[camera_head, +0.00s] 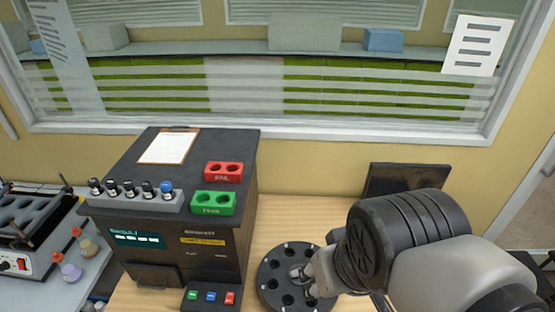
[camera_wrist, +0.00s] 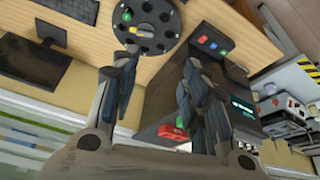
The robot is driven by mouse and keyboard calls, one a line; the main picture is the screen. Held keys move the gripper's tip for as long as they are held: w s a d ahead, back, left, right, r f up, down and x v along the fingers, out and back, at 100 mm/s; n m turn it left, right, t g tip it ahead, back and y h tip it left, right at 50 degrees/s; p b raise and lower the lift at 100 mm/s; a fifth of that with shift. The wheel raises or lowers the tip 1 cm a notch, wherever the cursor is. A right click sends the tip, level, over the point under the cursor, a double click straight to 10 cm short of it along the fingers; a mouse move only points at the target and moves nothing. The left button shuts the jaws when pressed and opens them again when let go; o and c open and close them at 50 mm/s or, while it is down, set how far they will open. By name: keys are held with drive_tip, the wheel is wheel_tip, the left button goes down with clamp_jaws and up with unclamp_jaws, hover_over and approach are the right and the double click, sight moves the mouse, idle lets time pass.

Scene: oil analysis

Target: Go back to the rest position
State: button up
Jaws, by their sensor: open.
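My gripper (camera_wrist: 160,65) is open, its two fingers spread wide with nothing between them in the wrist view. In the head view my gripper (camera_head: 308,280) shows small and partly hidden behind my arm, over the right part of a round black carousel (camera_head: 268,268). The carousel has a ring of holes. In the wrist view the carousel (camera_wrist: 165,38) lies beyond the left fingertip, with a small green piece and a yellow piece on it. I cannot tell the height of my gripper above it.
A black analyser (camera_head: 200,235) stands left of the carousel, with a rack of several vials (camera_head: 135,200), a red holder (camera_head: 223,171), a green holder (camera_head: 213,203) and a clipboard on top. A dark monitor (camera_head: 405,178) stands behind my arm. Flasks (camera_head: 72,272) stand far left.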

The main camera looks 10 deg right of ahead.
drive_tip(key=shift+s+a+r, duration=0.1)
drive_tip(key=shift+s+a, duration=0.05)
drive_tip(key=shift+s, duration=0.55)
wheel_tip(320, 180, down, 3)
drive_tip(key=b, duration=0.3)
drive_tip(key=shift+f, duration=0.2)
drive_tip(key=shift+c, duration=1)
